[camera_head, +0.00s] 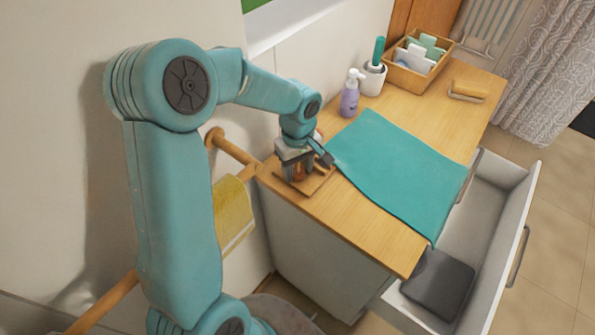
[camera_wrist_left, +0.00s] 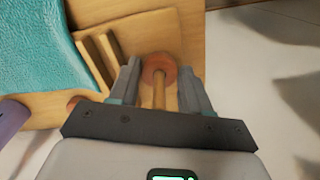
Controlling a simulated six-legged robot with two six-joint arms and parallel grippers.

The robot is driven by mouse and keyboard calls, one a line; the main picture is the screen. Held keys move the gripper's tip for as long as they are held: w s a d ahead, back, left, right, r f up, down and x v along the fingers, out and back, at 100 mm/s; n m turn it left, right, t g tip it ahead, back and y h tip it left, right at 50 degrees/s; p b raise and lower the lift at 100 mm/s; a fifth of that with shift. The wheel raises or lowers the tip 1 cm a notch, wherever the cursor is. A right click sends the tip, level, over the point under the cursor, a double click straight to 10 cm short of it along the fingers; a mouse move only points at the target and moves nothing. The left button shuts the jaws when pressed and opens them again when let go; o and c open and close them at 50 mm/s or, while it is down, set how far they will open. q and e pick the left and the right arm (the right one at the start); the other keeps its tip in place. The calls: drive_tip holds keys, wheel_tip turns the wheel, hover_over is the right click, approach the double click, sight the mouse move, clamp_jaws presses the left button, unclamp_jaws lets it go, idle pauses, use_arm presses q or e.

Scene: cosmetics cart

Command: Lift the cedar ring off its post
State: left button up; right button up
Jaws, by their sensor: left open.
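The cedar ring (camera_wrist_left: 153,64) is a reddish-brown disc at the far end of a light wooden post (camera_wrist_left: 159,95) in the left wrist view. The post stands on a small wooden stand (camera_head: 312,186) at the cart's left end. My left gripper (camera_wrist_left: 158,82) is open, pointing down over the stand, with one finger on each side of the post and ring. A gap shows between each finger and the ring. In the head view my left gripper (camera_head: 300,172) largely hides the ring and post. My right gripper is not in view.
A teal cloth (camera_head: 400,168) covers the middle of the cart top. A purple pump bottle (camera_head: 349,98), a white cup (camera_head: 372,80) and a wooden box (camera_head: 410,78) stand behind it. Slotted wooden bars (camera_wrist_left: 97,60) rise beside the post. A drawer (camera_head: 490,215) is open at right.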

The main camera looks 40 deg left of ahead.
use_arm(q)
drive_tip(key=shift+f, duration=0.2)
drive_tip(key=shift+c, duration=0.4)
drive_tip(key=c, duration=0.6)
drive_tip(key=shift+r, duration=0.1)
